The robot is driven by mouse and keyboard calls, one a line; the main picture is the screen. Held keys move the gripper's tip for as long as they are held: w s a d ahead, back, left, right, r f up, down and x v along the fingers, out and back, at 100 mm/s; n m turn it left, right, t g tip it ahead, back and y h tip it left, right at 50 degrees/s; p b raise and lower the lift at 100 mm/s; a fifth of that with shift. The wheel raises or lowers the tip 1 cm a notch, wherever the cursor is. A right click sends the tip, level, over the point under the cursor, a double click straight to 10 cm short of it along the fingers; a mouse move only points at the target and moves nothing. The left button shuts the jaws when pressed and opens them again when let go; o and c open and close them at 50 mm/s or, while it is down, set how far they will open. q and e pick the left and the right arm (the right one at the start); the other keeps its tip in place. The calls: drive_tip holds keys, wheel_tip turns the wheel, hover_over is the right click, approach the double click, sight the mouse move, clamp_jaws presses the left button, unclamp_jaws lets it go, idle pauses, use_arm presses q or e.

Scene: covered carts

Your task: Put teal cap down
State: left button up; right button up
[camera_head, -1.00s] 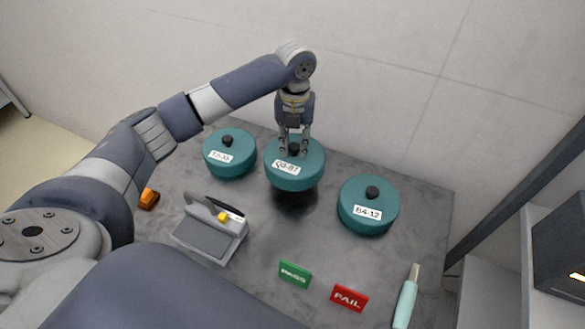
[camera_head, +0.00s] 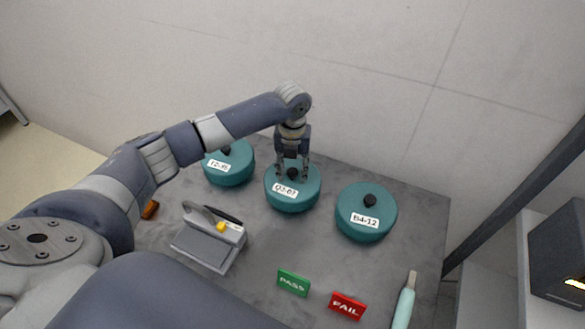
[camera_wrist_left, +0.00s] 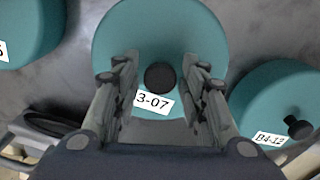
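The middle teal cap (camera_head: 291,197), with a black knob and a white label, sits upright on the grey cart top. In the left wrist view this cap (camera_wrist_left: 205,45) lies straight below the fingers, its label partly reading "3-07". My left gripper (camera_head: 292,174) is above it, open, with a finger on each side of the knob. In the left wrist view the fingers of my left gripper (camera_wrist_left: 160,80) stand clear of the knob (camera_wrist_left: 160,77), with gaps on both sides. My right gripper is not in view.
A similar teal cap (camera_head: 230,172) stands close on the left, and another teal cap, B4-12 (camera_head: 366,225), on the right. A grey device (camera_head: 205,248), a green PASS sign (camera_head: 293,284), a red FAIL sign (camera_head: 347,306) and a light teal tool (camera_head: 404,306) lie nearer.

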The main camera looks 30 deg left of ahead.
use_arm(q)
drive_tip(key=shift+r, duration=0.4)
wheel_tip(320, 180, up, 12)
drive_tip(key=b, duration=0.1)
drive_tip(key=shift+f+b, duration=0.25)
drive_tip(key=shift+b, duration=0.05)
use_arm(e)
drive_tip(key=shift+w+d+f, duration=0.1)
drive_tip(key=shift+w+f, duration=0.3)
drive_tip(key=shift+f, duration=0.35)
